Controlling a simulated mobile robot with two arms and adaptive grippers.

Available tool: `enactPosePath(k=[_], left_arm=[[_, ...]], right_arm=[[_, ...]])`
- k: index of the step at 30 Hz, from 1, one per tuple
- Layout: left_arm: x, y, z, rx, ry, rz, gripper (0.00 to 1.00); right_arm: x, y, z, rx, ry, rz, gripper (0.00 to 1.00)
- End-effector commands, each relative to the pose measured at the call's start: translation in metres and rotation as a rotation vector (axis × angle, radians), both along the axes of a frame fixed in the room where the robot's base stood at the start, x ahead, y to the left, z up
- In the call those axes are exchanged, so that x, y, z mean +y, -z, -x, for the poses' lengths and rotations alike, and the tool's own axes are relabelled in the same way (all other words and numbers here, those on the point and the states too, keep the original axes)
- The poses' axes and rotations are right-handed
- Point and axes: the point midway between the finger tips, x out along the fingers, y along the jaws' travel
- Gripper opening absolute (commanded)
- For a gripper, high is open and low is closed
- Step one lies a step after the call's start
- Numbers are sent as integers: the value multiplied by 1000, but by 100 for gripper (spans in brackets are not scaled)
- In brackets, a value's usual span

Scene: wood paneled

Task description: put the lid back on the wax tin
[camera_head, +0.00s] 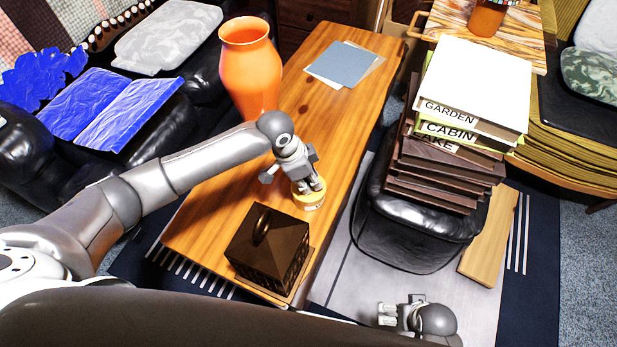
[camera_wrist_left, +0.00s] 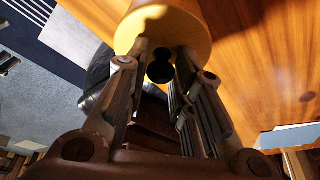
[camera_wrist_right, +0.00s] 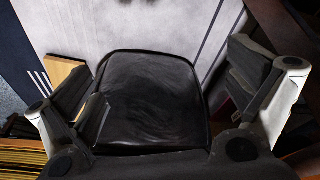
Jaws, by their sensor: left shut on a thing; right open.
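The wax tin (camera_head: 311,205) is a small round pale tin with a printed side, on the wooden table just beyond the dark box. A round yellow lid (camera_wrist_left: 163,28) with a dark knob shows in the left wrist view. My left gripper (camera_head: 308,187) points down at the tin, and its fingers (camera_wrist_left: 160,68) are shut on the lid's knob. The lid is at the tin's top; I cannot tell whether it is fully seated. My right gripper (camera_head: 388,314) is open and empty, low over the floor at the front; its fingers also show in the right wrist view (camera_wrist_right: 160,95).
A dark box with a handle (camera_head: 268,245) stands at the table's near end. An orange vase (camera_head: 250,68) and blue-grey sheets (camera_head: 343,65) are farther back on the table (camera_head: 330,120). A black stool (camera_head: 405,235) bears stacked books (camera_head: 470,85) to the right.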

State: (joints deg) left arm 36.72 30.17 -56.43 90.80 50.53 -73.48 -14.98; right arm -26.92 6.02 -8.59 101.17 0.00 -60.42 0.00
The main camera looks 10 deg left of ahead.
Motion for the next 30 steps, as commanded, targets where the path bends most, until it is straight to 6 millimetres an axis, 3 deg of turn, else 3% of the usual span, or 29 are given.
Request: enactPosePath(k=[30], left_arm=[[0,2,0,0,0,0,6]], right_arm=[[0,17,10,18,-2,1,100]])
